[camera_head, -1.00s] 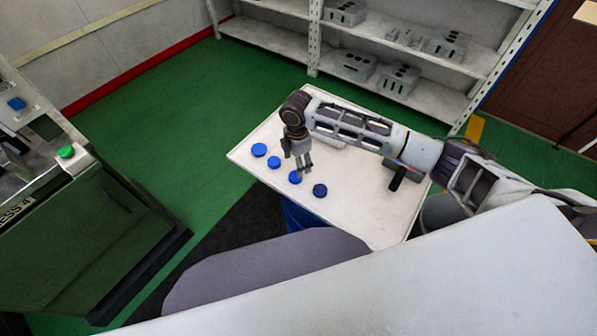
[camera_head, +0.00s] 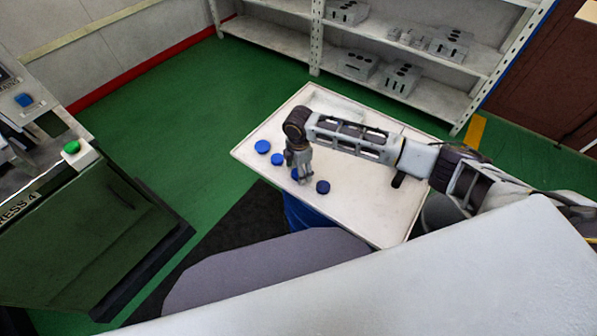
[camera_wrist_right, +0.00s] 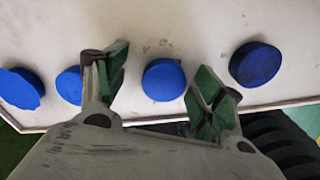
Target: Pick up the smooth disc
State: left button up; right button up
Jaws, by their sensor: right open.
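Several blue discs lie in a row on the white table (camera_head: 385,225). In the head view they are a far-left disc (camera_head: 262,146), a second (camera_head: 277,159), a third (camera_head: 295,174) partly hidden by my gripper, and a darker one (camera_head: 323,187). My right gripper (camera_head: 304,180) is low over the third disc. In the right wrist view its open fingers (camera_wrist_right: 163,82) stand either side of that disc (camera_wrist_right: 163,80), with gaps. The leftmost disc (camera_wrist_right: 20,88) has an uneven edge, and the dark disc (camera_wrist_right: 255,64) looks mottled. The third looks even, but its surface detail is too small to be sure.
Neighbouring discs lie close on both sides of my right gripper. The table's near edge (camera_wrist_right: 60,122) runs close to the discs. A press with a green button (camera_head: 72,147) stands at left, and shelves with grey metal blocks (camera_head: 358,64) stand behind the table.

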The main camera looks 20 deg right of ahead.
jog(key=shift+c, duration=1)
jog(key=shift+s+r, duration=0.1)
jog(key=shift+c, duration=1.3)
jog(key=shift+s+a, duration=0.15)
jog(key=shift+s, duration=0.35)
jog(key=c, duration=0.6)
jog(key=shift+c, duration=0.2)
jog(key=shift+w+r, duration=0.2)
notch_tip(320, 180, up, 3)
jog(key=shift+w+r, duration=0.1)
jog(key=shift+r, duration=0.1)
notch_tip(320, 180, up, 5)
jog(key=shift+f, duration=0.1)
pick_arm(q)
jog(key=shift+w+a+r, duration=0.1)
jog(key=shift+w+r, duration=0.15)
jog(key=shift+w, duration=0.5)
pick_arm(e)
jog(key=shift+r, duration=0.7)
